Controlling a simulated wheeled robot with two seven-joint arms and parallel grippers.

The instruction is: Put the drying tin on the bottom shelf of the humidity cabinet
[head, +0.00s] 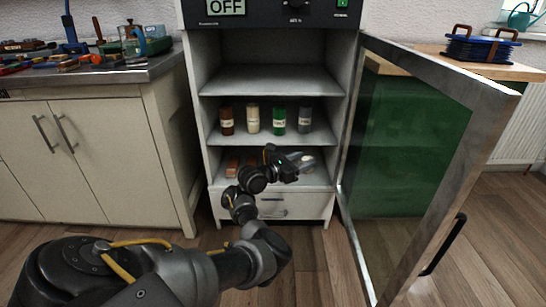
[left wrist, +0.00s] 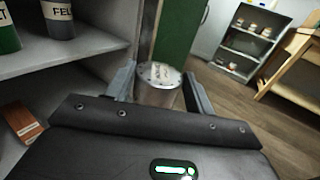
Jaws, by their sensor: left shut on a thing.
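The drying tin, a silver cylinder with a holed, labelled lid, sits between the fingers of my left gripper in the left wrist view (left wrist: 158,76). My left gripper (head: 302,160) is shut on it, and the tin (head: 308,159) is partly hidden by the gripper in the head view. The humidity cabinet (head: 199,100) stands open. The gripper is at the front of its lowest open compartment, over the right part of the bottom shelf (head: 318,180). I cannot tell whether the tin touches the shelf. My right gripper is not in view.
Brown blocks (head: 232,166) lie on the bottom shelf's left side. Several labelled jars (head: 253,119) stand on the middle shelf above; the top shelf (head: 270,80) is empty. The glass door (head: 410,150) is swung open to the right. A drawer (head: 290,206) lies below.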

